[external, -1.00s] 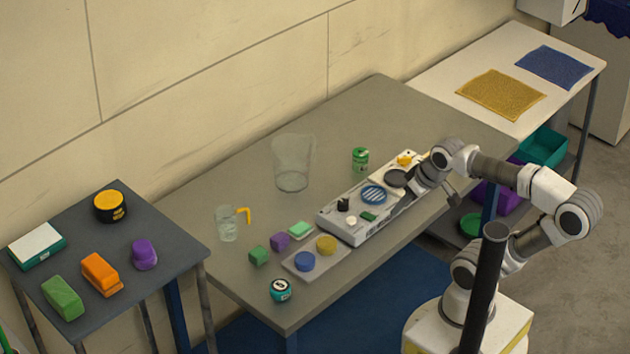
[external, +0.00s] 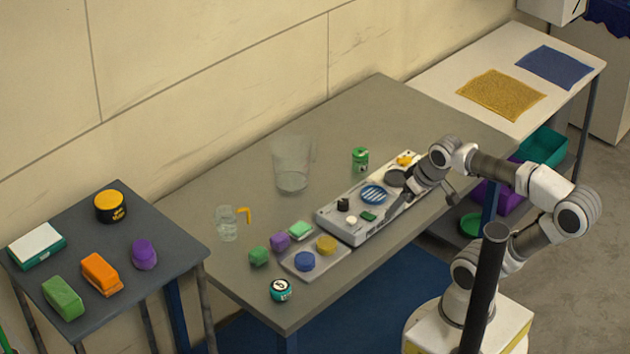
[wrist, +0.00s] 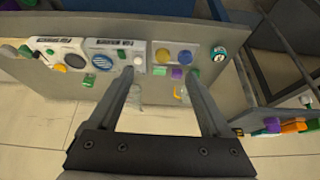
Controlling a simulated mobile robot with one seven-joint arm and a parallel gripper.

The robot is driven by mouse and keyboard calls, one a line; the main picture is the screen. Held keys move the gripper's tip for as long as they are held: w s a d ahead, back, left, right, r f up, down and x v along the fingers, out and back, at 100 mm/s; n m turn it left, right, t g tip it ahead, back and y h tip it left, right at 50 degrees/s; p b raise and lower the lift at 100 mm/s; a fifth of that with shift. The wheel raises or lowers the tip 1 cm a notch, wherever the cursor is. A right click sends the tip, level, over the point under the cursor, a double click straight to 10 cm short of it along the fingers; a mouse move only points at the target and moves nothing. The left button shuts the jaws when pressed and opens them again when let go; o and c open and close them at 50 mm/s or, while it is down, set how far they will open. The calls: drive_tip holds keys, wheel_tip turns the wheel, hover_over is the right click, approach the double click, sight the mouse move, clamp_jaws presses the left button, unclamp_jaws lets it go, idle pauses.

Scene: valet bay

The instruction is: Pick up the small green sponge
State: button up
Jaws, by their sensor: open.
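Several small green pieces are in view, and I cannot tell for sure which is the sponge. A green cube (external: 258,256) sits on the grey table beside a purple cube (external: 280,242). A pale green block (external: 300,230) lies by the small tray, and a small dark green piece (external: 368,216) lies on the long grey console. A larger green block (external: 63,298) is on the left side table. My gripper (wrist: 160,76) is open and empty, with its fingers spread above the table. In the external view it hangs by the console's right part, away from the green cube.
A small tray (external: 316,265) holds a blue and a yellow disc. A clear bin (external: 292,165), a glass (external: 227,224), a green can (external: 360,160) and a teal tin (external: 281,290) stand on the grey table (external: 370,105). Its back is mostly clear.

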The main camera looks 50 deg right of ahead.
drive_tip(key=w+a+f+m+g+y+b, duration=0.15)
drive_tip(key=w+f+m+g+y, duration=0.3)
drive_tip(key=w, duration=0.85)
drive_tip(key=w+a+f+m+g+y+b, duration=0.15)
drive_tip(key=w+f+m+y, duration=0.25)
drive_tip(key=w+f+m, duration=0.55)
drive_tip(key=m+y+b, duration=0.2)
drive_tip(key=m+y, duration=0.2)
drive_tip(key=y, duration=0.1)
approach(262, 249)
drive_tip(key=x, duration=0.4)
drive_tip(key=shift+s+f+b, duration=0.15)
drive_tip(key=shift+f+b, duration=0.1)
drive_tip(key=shift+b, duration=0.1)
drive_tip(key=shift+r+x, duration=0.1)
drive_tip(key=shift+x, duration=1.25)
drive_tip(key=shift+r+x, duration=0.15)
drive_tip(key=shift+x, duration=1.25)
clamp_jaws()
